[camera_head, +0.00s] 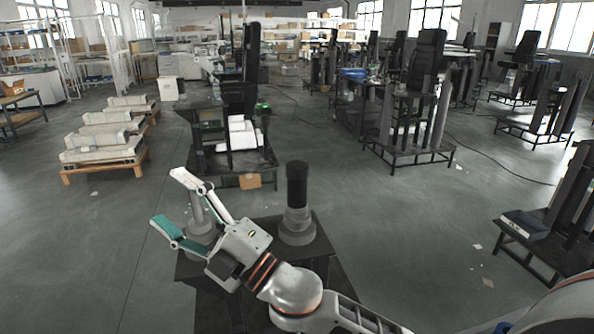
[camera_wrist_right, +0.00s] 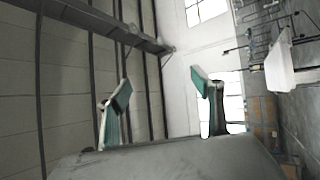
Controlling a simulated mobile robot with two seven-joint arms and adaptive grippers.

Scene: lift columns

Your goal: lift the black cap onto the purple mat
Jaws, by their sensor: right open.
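A black cylinder (camera_head: 297,185), which looks like the black cap, stands upright on top of a grey stepped column (camera_head: 297,226). The column is on a dark table in front of me. My right gripper (camera_head: 170,200) is open and empty, to the left of the column and apart from the black cylinder. Its two teal-padded fingers also show in the right wrist view (camera_wrist_right: 160,88), with nothing between them. I see no purple mat in either view. My left gripper is not in view.
A second grey column (camera_head: 198,213) stands at the table's left, partly hidden by my right gripper. The dark table (camera_head: 318,246) is partly covered by my right arm. Farther off are wooden pallets (camera_head: 104,160) and several dark stands (camera_head: 408,150), with open floor between.

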